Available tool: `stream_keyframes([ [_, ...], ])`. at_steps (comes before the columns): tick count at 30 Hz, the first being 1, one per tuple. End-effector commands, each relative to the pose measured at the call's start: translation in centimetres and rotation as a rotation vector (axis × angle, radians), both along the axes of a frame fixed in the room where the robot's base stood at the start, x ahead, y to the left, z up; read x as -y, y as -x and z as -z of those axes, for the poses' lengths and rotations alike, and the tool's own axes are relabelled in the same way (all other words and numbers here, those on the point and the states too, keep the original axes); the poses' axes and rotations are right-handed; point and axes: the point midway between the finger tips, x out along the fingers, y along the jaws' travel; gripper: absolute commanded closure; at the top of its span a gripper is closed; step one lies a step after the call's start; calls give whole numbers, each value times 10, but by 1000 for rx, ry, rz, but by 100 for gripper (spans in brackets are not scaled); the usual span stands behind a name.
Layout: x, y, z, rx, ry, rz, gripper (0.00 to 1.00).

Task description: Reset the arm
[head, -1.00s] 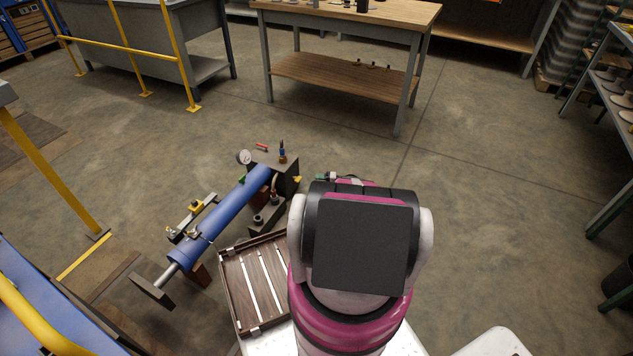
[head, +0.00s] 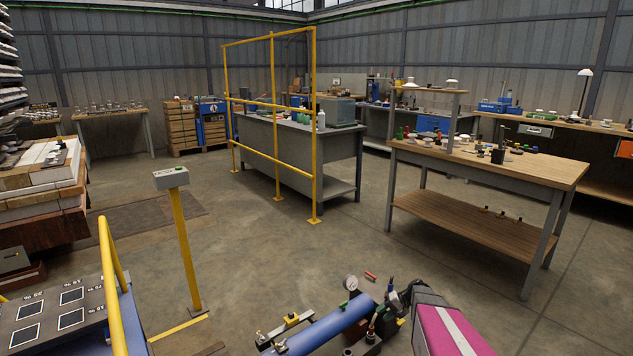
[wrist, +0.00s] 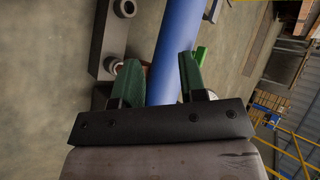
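My arm (head: 450,330), pink with a pale stripe, enters the head view at the bottom right. In the wrist view my gripper (wrist: 160,72) shows two green fingers spread well apart, with nothing seen held between them. A blue cylinder (wrist: 171,48) passes behind the gap between the fingers; I cannot tell how far off it is. In the head view the blue cylinder (head: 325,332) lies at the bottom centre, to the left of my arm. The gripper's fingertips are not clear in the head view.
A pressure gauge (head: 351,283) and a small red piece (head: 370,276) are near the cylinder's end. A wooden workbench (head: 480,215) stands at the right. A yellow rail (head: 276,150) fronts a grey bench. A control post (head: 184,250) stands left. The middle floor is open.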

Motion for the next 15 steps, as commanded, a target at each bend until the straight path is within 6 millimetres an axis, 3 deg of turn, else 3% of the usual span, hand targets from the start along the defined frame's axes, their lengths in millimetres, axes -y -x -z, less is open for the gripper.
stream_keyframes([
  [1, -25, 32, -34, -8, 83, -37, 62],
  [6, -67, 97, -104, -11, 373, -124, 62],
  [12, -89, 161, -173, 51, 667, -175, 62],
  [15, -93, 179, -195, 86, 760, -184, 62],
])
